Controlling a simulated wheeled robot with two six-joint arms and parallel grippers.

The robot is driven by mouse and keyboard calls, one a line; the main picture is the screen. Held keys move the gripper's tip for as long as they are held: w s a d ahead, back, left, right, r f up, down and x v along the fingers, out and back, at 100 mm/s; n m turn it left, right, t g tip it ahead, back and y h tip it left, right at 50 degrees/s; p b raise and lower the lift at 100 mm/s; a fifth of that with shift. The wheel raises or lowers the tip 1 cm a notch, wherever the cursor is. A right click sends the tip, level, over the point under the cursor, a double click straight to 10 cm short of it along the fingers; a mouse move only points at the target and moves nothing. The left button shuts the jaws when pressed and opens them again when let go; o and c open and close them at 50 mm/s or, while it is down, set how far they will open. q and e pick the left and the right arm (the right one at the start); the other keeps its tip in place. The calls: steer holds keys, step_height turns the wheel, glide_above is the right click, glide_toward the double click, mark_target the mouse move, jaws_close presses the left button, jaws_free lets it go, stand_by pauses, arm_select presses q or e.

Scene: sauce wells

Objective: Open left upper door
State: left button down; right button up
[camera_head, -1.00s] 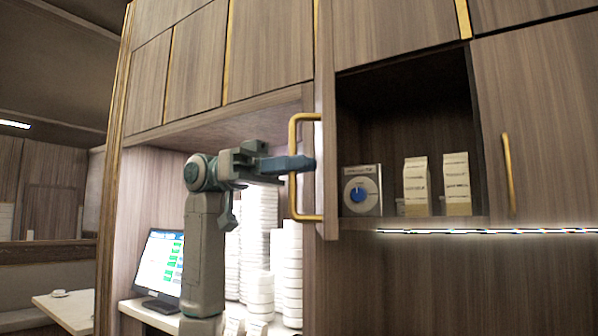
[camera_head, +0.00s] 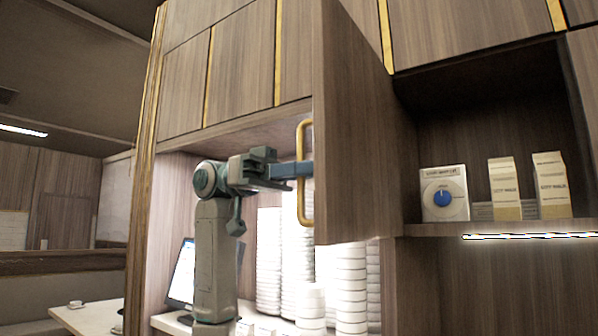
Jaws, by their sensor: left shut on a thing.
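The left upper door (camera_head: 358,140) is a brown wood panel. It stands swung out from the cabinet, and its inner face shows. Its brass handle (camera_head: 301,205) is a tall bar on the door's left edge. My left gripper (camera_head: 305,169) comes in from the left and is shut on the handle at about mid-height. The open compartment (camera_head: 485,110) to the right of the door shows a white box with a blue dial (camera_head: 443,194) and two paper cartons (camera_head: 505,188) on its shelf. My right gripper is not in view.
Below the door, several stacks of white bowls (camera_head: 352,290) and a monitor (camera_head: 183,272) stand on a white counter (camera_head: 165,324). A lit strip (camera_head: 530,236) runs under the shelf. A table (camera_head: 90,316) stands at lower left.

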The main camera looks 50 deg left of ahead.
arm_select(q)
steer(key=c, duration=1.6)
jaws_free()
steer(key=shift+d, duration=0.1)
steer(key=b+v, duration=0.2)
steer(key=v, duration=0.8)
steer(key=shift+s+a+r, duration=0.1)
steer(key=shift+a, duration=0.3)
